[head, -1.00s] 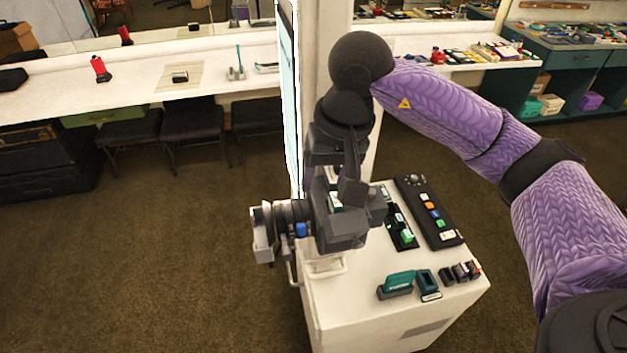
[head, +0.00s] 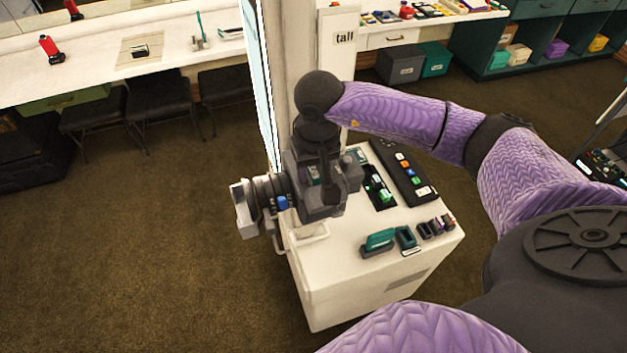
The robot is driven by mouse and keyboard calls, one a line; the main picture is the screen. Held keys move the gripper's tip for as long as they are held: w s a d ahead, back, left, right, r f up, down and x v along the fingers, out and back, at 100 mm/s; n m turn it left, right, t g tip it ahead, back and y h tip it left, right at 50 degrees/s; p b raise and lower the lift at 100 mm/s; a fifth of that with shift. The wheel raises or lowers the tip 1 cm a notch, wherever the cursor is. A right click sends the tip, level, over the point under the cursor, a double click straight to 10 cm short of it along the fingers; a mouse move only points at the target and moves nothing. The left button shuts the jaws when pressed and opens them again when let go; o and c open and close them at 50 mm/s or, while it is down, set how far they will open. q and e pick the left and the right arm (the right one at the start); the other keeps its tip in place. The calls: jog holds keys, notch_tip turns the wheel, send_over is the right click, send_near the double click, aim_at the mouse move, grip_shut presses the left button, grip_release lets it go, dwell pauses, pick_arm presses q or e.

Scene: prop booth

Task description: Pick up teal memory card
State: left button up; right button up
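A white cart top (head: 335,270) stands in front of me. On it a black tray (head: 391,205) holds small teal, green and white pieces (head: 384,195). They are too small for me to tell which is the teal memory card. My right gripper (head: 243,210) points left, past the cart's left edge, with its wrist over the cart's left side. Its fingers are seen edge-on, so I cannot tell if they are open or shut. The wrist hides part of the cart top behind it. My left gripper is out of view.
A black panel with coloured buttons (head: 402,170) lies behind the tray. A teal block-like item (head: 380,239), a dark teal holder (head: 406,238) and several small dark blocks (head: 436,228) line the front. A white post (head: 300,50) and mirror-like panel rise behind.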

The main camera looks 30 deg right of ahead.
grip_shut()
jog(key=shift+w+r, duration=0.1)
